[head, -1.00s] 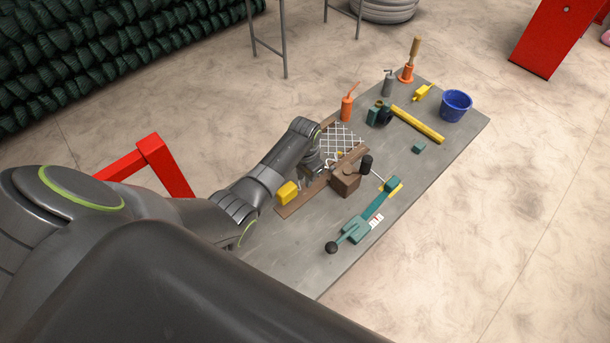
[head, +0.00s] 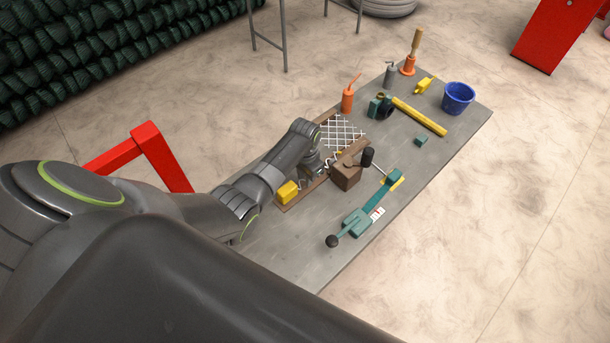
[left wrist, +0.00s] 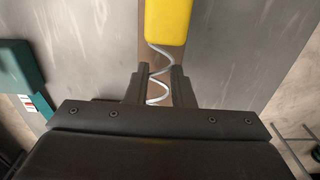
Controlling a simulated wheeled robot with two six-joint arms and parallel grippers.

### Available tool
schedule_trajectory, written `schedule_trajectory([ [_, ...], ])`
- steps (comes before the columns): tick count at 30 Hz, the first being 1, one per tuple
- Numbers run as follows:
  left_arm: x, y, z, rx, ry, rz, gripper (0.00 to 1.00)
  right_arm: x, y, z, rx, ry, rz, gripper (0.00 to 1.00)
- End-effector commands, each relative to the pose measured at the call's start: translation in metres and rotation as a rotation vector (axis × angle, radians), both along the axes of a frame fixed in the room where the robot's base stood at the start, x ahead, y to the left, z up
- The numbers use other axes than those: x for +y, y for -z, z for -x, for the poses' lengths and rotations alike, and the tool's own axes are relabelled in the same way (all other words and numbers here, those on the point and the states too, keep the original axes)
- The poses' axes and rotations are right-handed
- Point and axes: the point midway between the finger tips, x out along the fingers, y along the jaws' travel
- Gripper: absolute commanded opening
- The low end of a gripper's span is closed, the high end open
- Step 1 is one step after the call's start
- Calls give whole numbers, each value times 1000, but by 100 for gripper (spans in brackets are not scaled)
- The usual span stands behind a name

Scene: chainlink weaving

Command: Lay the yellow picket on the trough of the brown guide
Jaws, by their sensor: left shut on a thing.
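The yellow picket shows as a yellow block (head: 288,191) with a silver zigzag wire (head: 334,159) running from it. In the left wrist view the yellow block (left wrist: 167,20) is at the top, and its wire (left wrist: 158,73) passes between my fingers. My left gripper (left wrist: 157,80) is shut on the picket's wire. In the head view its fingertips are mostly hidden behind the arm. The brown guide (head: 312,188) is a long wooden strip under the picket; part of it (left wrist: 151,55) shows below the block. I cannot tell whether the picket touches the trough. My right gripper is not in view.
A chainlink mesh (head: 341,132) lies at the guide's far end. A brown block with a black-handled crank (head: 346,178) stands beside the guide. A teal lever tool (head: 358,222) lies to the right. An orange bottle (head: 347,100), yellow bar (head: 419,116) and blue bucket (head: 458,97) stand farther back.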

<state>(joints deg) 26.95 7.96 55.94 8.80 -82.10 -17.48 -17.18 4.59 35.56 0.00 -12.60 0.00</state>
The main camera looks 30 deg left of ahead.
Motion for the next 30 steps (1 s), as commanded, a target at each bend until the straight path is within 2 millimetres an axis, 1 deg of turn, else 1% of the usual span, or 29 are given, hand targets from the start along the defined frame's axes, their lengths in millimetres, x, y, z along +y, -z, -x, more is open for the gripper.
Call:
schedule_trajectory([
  [8, 0, 1, 0, 0, 0, 0, 0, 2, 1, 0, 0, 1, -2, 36],
  [26, 0, 12, 0, 0, 0, 0, 0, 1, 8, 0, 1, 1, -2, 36],
  [27, 0, 12, 0, 0, 0, 0, 24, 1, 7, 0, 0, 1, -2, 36],
  [30, 0, 12, 0, 0, 0, 0, 37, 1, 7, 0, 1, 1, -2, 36],
])
